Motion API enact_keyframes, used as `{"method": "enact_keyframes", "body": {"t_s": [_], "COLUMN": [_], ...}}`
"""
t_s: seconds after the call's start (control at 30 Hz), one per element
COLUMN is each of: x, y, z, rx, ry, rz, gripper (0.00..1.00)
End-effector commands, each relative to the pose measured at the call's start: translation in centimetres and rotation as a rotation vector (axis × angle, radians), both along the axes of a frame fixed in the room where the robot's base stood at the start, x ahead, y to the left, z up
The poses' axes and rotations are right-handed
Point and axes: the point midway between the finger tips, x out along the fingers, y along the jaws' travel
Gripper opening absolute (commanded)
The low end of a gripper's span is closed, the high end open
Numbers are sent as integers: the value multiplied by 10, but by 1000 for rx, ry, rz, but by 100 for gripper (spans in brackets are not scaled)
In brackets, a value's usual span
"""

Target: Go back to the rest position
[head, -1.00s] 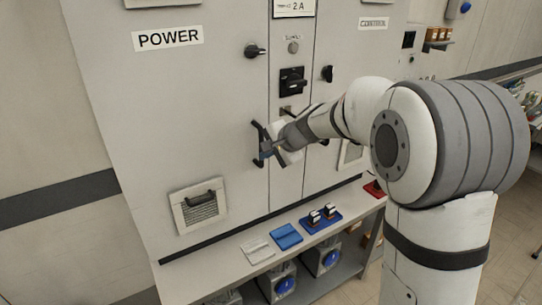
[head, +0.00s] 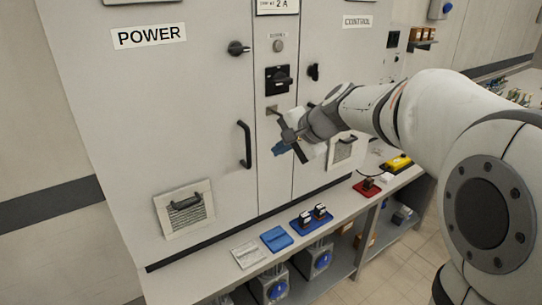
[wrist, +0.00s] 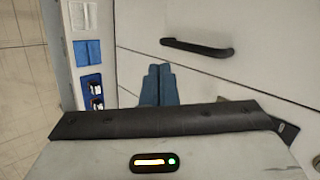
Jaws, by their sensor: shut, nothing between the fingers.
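My gripper (head: 279,149) is in front of the grey cabinet (head: 110,110), to the right of the long black door handle (head: 245,145) and apart from it. In the wrist view its two blue fingers (wrist: 159,85) lie together with nothing between them. The same door handle (wrist: 197,47) shows beyond the fingertips, with clear space between. The cabinet doors look closed. My arm reaches in from the right side of the head view and hides part of the CONTROL side.
A shelf (head: 225,264) runs below the cabinet. It carries a blue pad (head: 276,239), a blue tray (head: 301,221) with dark-and-white parts, a red tray (head: 365,189) and a yellow item (head: 398,163). Black knobs (head: 238,48) stick out of the cabinet front.

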Motion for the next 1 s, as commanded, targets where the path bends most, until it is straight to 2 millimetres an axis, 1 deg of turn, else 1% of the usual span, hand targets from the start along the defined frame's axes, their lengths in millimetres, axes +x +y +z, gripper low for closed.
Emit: {"method": "enact_keyframes", "body": {"t_s": [0.03,0.13,0.2,0.27,0.37,0.4,0.47,0.5,0.6,0.7,0.8,0.83,0.9,1.0], "x": [-3,-8,-15,-29,-69,-90,-123,-145,-193,-229,-251,-255,-260,-261], "y": [-4,-8,-11,-16,-31,-40,-54,-64,-88,-108,-121,-124,-127,-128], "z": [5,10,10,5,-15,-26,-44,-56,-83,-103,-116,-118,-121,-122], "rx": [0,-2,-18,-61,-196,-267,-378,-451,-616,-742,-819,-834,-853,-859], "ry": [-2,0,1,-1,1,2,9,14,31,48,62,65,70,71], "rz": [-1,0,10,32,111,155,228,278,399,500,563,574,591,596], "gripper": [0,0,0,0,0,0,0,0,0,0,0,0,0,0]}}
